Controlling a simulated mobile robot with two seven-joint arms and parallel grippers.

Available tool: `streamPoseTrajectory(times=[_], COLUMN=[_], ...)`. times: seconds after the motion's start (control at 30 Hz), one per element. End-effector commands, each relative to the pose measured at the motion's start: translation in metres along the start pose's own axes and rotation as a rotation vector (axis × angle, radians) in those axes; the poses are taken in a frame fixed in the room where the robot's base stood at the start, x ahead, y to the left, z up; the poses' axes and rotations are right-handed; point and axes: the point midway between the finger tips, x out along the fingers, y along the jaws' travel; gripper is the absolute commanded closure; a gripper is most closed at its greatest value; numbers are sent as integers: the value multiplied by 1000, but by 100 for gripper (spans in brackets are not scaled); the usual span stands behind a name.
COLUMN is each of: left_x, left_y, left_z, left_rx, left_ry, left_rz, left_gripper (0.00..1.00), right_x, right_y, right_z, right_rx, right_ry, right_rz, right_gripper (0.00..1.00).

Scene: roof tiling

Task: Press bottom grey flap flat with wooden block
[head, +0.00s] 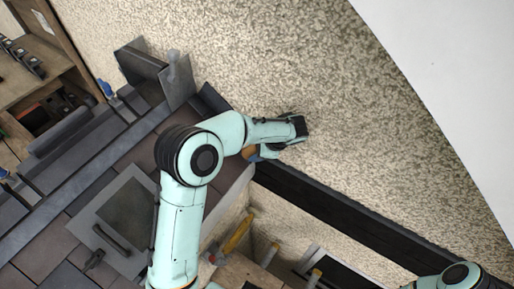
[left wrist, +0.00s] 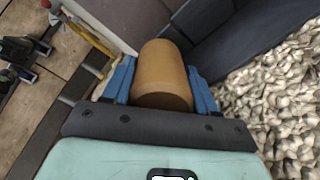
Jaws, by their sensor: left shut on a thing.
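My left gripper (head: 262,153) is low at the edge between the roof tiles and the pebbled surface, partly hidden by its own wrist. In the left wrist view its blue fingers (left wrist: 161,88) are shut on a tan, rounded wooden block (left wrist: 163,72). The block's far end points towards dark grey sheets, one of which (left wrist: 245,40) slopes along its right side. I cannot tell whether the block touches them. In the head view a dark grey strip (head: 213,98) shows behind the forearm; which piece is the bottom flap is unclear. My right gripper is out of view.
A long dark beam (head: 340,214) runs to the lower right. Upright grey sheets (head: 142,62) stand at the upper left. A framed roof window (head: 125,215) lies among the tiles. Yellow-handled tools (head: 238,232) lie below. The pebbled surface (head: 290,50) is clear.

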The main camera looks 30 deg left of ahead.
Motion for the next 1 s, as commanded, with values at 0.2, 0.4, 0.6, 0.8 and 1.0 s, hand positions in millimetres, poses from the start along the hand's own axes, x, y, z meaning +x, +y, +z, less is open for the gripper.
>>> streamPoseTrajectory(times=[0.2, 0.4, 0.6, 0.8, 1.0], left_x=[6, 11, 17, 22, 27], left_y=[0, 0, 0, 0, 0], left_z=[0, 0, 1, 0, 0], left_rx=[-1, -1, -1, -1, 0], left_ry=[0, -1, -2, -1, -1], left_rz=[0, 0, 0, 0, 0], left_gripper=[73, 73, 73, 73, 73], right_x=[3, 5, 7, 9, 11], right_y=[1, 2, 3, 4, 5], right_z=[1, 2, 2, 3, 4], right_rx=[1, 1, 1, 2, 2], right_ry=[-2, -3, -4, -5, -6], right_rz=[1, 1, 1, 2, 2], right_gripper=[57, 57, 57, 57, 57])
